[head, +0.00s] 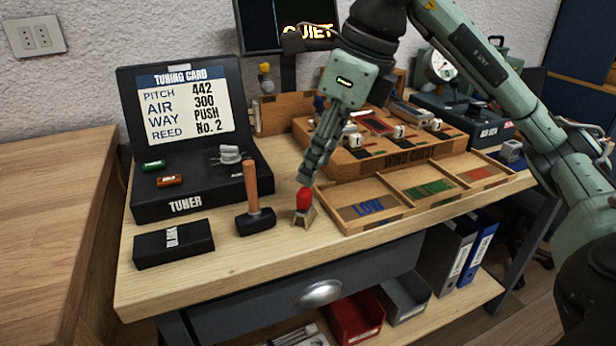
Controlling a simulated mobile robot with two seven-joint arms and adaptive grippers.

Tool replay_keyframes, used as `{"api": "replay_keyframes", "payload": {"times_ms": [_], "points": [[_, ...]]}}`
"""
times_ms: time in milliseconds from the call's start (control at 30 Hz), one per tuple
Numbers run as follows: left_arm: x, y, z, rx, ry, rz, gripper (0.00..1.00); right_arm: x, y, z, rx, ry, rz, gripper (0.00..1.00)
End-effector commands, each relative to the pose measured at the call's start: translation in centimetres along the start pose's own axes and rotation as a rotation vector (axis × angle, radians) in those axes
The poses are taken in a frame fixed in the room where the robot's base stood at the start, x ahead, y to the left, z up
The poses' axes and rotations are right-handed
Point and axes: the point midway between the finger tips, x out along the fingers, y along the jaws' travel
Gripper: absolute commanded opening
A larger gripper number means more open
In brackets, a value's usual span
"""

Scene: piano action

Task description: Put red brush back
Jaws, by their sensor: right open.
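The red brush (304,199) stands upright at the front middle of the workbench, seemingly in a small wooden stand (304,217). Its red part shows just below the fingertips of my right gripper (305,183), which points down from above. The fingers are open, and they hide whatever lies behind them. I cannot tell whether they touch the brush. My left gripper is not in view.
A wooden-handled mallet (256,213) stands just left of the brush. The tuner (190,185) and a black box (173,243) are further left. A wooden tray (372,211) with compartments lies close on the right, before the wind chest (415,158). The bench's front edge is clear.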

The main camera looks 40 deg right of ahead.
Motion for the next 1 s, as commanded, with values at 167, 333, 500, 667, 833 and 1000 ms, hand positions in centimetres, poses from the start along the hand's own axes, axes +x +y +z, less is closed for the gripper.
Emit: {"api": "replay_keyframes", "payload": {"times_ms": [167,333,500,667,833,1000], "points": [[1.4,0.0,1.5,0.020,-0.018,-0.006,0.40,-3.8,-0.1,0.1,0.001,-0.004,-0.002,0.43],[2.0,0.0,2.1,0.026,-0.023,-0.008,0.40,-5.5,0.0,0.1,0.000,-0.001,0.001,0.43],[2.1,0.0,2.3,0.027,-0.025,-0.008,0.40,-6.0,0.0,0.0,0.001,0.000,0.001,0.43],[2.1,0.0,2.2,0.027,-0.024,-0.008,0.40,-5.9,0.0,0.0,0.001,0.001,0.001,0.43],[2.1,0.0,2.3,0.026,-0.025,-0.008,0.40,-5.9,0.0,0.0,0.001,0.001,0.001,0.43],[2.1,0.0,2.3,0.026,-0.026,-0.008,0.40,-5.9,0.0,0.0,0.001,0.001,0.001,0.43]]}}
